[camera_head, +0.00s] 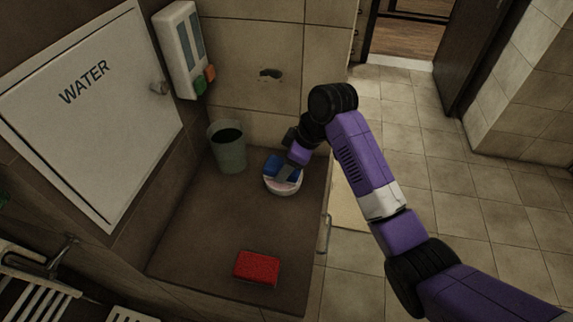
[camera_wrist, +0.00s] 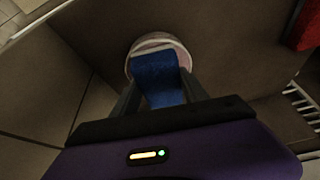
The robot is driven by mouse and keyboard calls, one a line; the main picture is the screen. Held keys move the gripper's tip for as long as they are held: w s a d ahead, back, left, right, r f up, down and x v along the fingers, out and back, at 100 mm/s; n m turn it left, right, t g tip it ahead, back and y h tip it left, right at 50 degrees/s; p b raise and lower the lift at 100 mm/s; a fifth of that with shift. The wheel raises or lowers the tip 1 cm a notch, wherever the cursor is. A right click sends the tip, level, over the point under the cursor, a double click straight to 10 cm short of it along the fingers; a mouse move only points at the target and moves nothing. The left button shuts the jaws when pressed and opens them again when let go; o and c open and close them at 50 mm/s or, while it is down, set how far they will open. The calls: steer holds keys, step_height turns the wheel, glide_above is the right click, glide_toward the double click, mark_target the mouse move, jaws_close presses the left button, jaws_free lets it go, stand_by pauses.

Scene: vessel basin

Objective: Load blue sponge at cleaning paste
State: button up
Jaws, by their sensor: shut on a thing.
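The blue sponge (camera_head: 272,165) is held in my gripper (camera_head: 284,172), directly over a small round white tub with pinkish contents (camera_head: 284,188), which looks like the cleaning paste. In the wrist view the blue sponge (camera_wrist: 158,78) sits between the two dark fingers of my gripper (camera_wrist: 158,92). Its far end overlaps the opening of the white tub (camera_wrist: 148,42). I cannot tell whether the sponge touches the paste, as the contact is hidden.
A red sponge (camera_head: 257,267) lies at the front of the brown basin counter (camera_head: 205,240). A grey-green bucket (camera_head: 230,152) stands left of the tub by the wall. A white dispenser (camera_head: 183,50) hangs above. The counter between tub and red sponge is clear.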

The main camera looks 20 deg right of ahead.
steer(key=shift+f, duration=0.4)
stand_by(0.7)
step_height(320, 180, up, 7)
steer(key=p, duration=0.6)
steer(key=shift+r, duration=0.15)
stand_by(0.8)
